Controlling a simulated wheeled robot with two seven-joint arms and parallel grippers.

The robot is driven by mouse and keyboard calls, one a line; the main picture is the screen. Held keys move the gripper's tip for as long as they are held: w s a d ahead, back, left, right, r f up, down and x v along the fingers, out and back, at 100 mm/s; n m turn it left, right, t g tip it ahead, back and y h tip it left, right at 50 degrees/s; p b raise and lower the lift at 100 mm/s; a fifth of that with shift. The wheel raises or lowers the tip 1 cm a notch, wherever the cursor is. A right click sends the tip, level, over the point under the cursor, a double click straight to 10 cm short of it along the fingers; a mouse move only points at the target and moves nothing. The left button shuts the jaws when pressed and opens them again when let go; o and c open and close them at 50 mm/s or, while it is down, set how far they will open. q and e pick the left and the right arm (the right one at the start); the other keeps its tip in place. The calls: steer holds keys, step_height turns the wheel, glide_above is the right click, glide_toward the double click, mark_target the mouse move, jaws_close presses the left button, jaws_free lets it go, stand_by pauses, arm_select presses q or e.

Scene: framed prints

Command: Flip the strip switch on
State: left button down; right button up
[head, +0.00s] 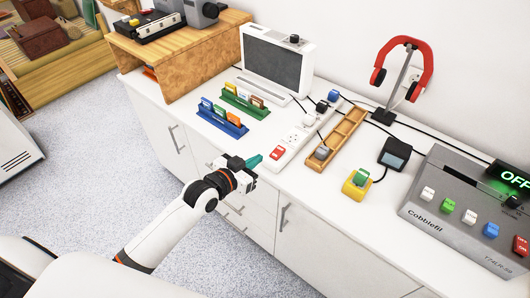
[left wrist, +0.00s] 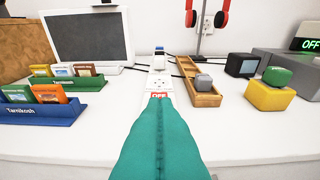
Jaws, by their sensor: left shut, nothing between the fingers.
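The white power strip (head: 295,140) lies on the white counter, running away toward the wall. Its red switch (head: 277,153) is at the near end; in the left wrist view the switch (left wrist: 158,95) reads OFF. My left gripper (head: 256,160) has teal fingers, shut and empty, pointing at the strip's near end just short of the red switch. In the left wrist view the shut fingers (left wrist: 158,105) hide the strip's nearest part; I cannot tell whether they touch it. My right gripper is in neither view.
A wooden tray (head: 346,135) with a grey block lies right of the strip. Blue and green card racks (head: 222,122) stand left. A yellow block (head: 357,185), a dark box (head: 394,153), a headphone stand (head: 384,116) and a grey switch console (head: 440,215) are further right. Cables run behind.

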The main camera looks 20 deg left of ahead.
arm_select(q)
steer(key=v, duration=0.4)
steer(key=shift+f, duration=0.4)
steer(key=shift+f, duration=0.1)
